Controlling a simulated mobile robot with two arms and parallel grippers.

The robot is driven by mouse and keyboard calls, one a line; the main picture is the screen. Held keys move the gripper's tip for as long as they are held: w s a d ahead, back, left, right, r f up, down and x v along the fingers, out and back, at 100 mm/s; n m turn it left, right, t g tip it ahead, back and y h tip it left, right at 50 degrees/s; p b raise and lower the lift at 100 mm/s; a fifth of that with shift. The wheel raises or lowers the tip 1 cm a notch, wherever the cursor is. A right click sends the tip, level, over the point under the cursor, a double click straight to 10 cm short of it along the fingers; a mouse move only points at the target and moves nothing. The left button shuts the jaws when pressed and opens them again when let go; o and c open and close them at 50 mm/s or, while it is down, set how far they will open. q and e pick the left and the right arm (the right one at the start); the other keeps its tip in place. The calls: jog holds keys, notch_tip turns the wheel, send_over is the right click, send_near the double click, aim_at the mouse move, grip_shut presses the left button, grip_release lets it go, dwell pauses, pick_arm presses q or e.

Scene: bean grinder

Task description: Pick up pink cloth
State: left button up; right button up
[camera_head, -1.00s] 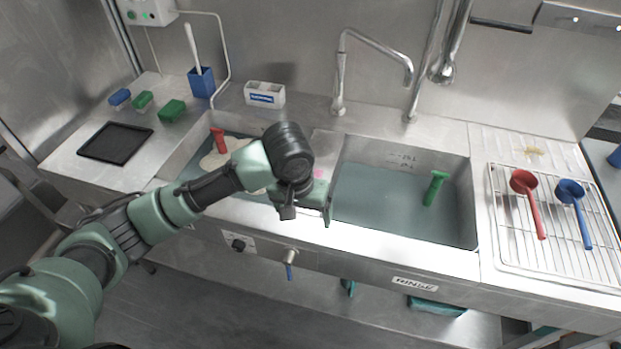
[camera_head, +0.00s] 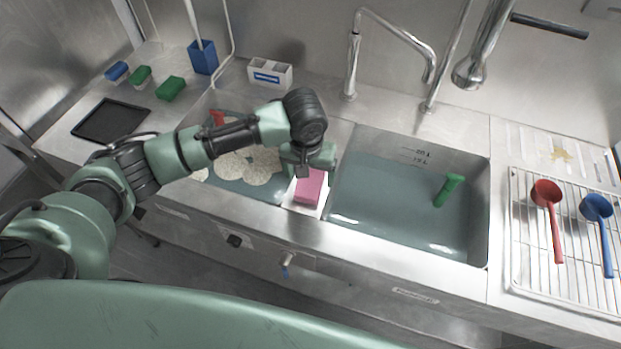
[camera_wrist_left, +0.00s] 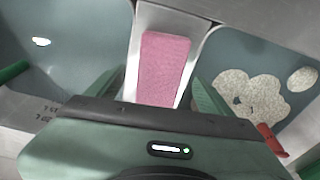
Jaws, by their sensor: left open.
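The pink cloth (camera_head: 309,187) is a flat, folded rectangle on the white-grey divider between the two sink basins. In the left wrist view the pink cloth (camera_wrist_left: 164,68) lies in the middle, between my fingers. My left gripper (camera_head: 308,168) is over the divider, just behind and above the cloth, and part of the cloth is hidden by it in the head view. In the left wrist view my left gripper (camera_wrist_left: 160,92) is open, with one finger on each side of the cloth. I cannot tell whether they touch it. My right gripper is not in view.
The left basin holds pale foam patches (camera_head: 262,165) and a red-handled item (camera_head: 217,118). The right basin (camera_head: 385,205) holds water and a green handle (camera_head: 448,190). A tap (camera_head: 352,65) stands behind. Red (camera_head: 546,195) and blue (camera_head: 597,208) scoops lie on a rack at right.

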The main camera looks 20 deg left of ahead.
aim_at(310, 181)
pick_arm(q)
jog(key=shift+w+f, duration=0.15)
jog(key=shift+f, duration=0.55)
jog(key=shift+w+f, duration=0.1)
jog(key=shift+f, duration=0.4)
jog(key=c, duration=1.4)
jog(key=shift+c, duration=0.2)
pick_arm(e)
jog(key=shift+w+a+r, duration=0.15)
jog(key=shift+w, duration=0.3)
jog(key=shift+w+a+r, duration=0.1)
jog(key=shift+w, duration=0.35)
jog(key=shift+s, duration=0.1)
